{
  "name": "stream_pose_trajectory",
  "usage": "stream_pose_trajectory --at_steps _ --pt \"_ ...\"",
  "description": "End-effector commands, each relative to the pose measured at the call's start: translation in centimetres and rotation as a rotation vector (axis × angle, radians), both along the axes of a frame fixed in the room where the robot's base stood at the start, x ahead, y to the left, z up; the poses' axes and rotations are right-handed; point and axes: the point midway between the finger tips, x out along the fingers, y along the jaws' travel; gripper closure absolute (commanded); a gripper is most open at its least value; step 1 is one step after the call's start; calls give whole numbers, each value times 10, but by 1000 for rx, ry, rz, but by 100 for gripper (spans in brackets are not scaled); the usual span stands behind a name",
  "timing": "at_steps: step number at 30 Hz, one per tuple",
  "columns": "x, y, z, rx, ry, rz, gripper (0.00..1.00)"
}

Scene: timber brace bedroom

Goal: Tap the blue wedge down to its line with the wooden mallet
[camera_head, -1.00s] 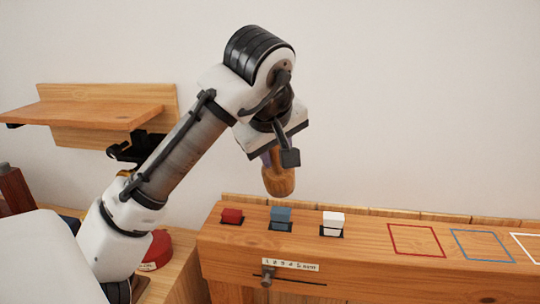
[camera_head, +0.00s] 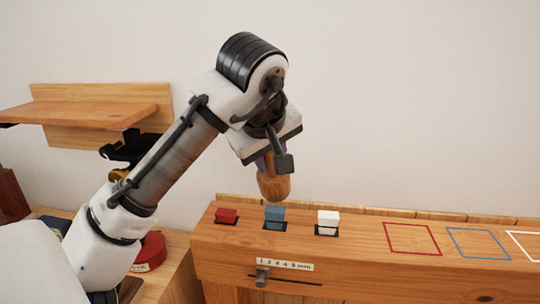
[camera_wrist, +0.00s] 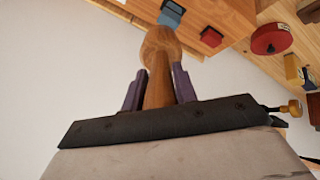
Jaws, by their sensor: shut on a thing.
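My gripper (camera_wrist: 160,88) is shut on the wooden mallet (camera_head: 273,187), its purple fingers on both sides of the handle. The mallet's rounded head points down; it also shows in the wrist view (camera_wrist: 159,48). The blue wedge (camera_head: 275,213) stands in a dark slot in the timber beam (camera_head: 340,250), between a red wedge (camera_head: 226,215) and a white wedge (camera_head: 328,217). The mallet head is directly over the blue wedge and very close; I cannot tell whether they touch. The wedge shows in the wrist view (camera_wrist: 171,14). Its line is too small to make out.
Red (camera_head: 412,239), blue (camera_head: 478,244) and white outlines mark the beam's right part, which is clear. A numbered label (camera_head: 286,265) and a metal knob (camera_head: 262,275) are on its front. A red round container (camera_head: 151,251) stands lower left. A wooden shelf (camera_head: 85,113) is on the wall.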

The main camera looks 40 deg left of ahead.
Motion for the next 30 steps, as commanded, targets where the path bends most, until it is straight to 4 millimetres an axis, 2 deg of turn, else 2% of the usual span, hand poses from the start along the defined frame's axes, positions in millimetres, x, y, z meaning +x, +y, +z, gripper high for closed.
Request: stream_pose_trajectory --at_steps 8,9,14,23,30 --pt "0 0 -55 -1 -2 -2 98" --pt "0 0 -43 1 -1 0 100" --pt "0 0 -34 0 -2 0 100" --pt "1 0 0 0 -3 -1 100" --pt "0 0 3 0 -2 1 100"
